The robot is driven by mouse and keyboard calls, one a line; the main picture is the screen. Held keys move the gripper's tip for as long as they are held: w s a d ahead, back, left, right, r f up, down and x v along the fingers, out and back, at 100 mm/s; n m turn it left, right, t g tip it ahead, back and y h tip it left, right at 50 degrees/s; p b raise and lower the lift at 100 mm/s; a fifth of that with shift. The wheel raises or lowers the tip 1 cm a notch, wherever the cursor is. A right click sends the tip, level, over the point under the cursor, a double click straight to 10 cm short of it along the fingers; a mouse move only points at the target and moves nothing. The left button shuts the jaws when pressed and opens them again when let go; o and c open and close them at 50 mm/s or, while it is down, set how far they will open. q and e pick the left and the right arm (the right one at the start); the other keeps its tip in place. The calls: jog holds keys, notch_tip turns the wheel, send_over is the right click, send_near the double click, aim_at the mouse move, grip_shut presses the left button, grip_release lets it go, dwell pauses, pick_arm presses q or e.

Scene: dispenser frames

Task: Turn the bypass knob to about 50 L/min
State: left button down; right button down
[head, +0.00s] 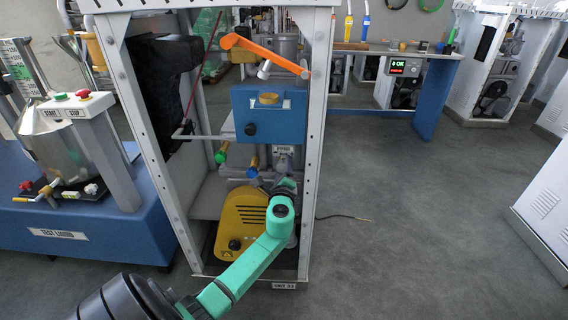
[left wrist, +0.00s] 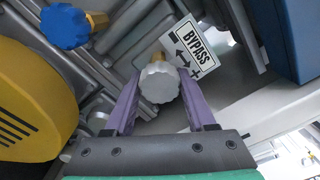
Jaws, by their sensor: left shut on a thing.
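The bypass knob (left wrist: 160,82) is a silver-grey scalloped knob on a brass stem in the left wrist view. The BYPASS label (left wrist: 193,50), with a double arrow and a plus sign, is beside it; it also shows in the head view (head: 284,149). My left gripper (left wrist: 160,79) has its purple fingers on both sides of the knob, shut on it. In the head view my teal left arm reaches into the frame's lower part, and the left gripper (head: 285,184) hides the knob. No flow reading in L/min is legible. My right gripper is not in view.
A blue knob (left wrist: 65,26) and a yellow housing (left wrist: 30,100) are close to the left of the gripper. A blue box (head: 268,112) is above, inside the white dispenser frame (head: 318,130). A green knob (head: 221,157) is to the left. Open floor (head: 420,210) lies right.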

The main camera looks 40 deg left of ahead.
pick_arm(q)
jog(key=m+p, duration=0.2)
jog(key=m, duration=0.3)
jog(key=shift+r+p, duration=0.15)
jog(key=shift+p, duration=0.25)
jog(key=shift+m+p, duration=0.5)
jog(key=shift+m, duration=0.6)
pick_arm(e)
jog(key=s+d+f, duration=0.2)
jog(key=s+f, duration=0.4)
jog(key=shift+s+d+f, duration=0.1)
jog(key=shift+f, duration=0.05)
pick_arm(q)
jog(key=shift+c, duration=1.2)
grip_release()
jog(key=p+v, duration=0.1)
jog(key=v, duration=1.3)
jog(key=shift+s+d+f+p, duration=0.15)
jog(key=shift+s+f+p, duration=0.05)
jog(key=shift+s+p, duration=0.1)
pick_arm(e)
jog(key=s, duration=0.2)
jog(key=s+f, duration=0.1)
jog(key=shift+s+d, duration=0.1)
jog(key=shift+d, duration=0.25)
pick_arm(q)
jog(key=shift+w, duration=0.1)
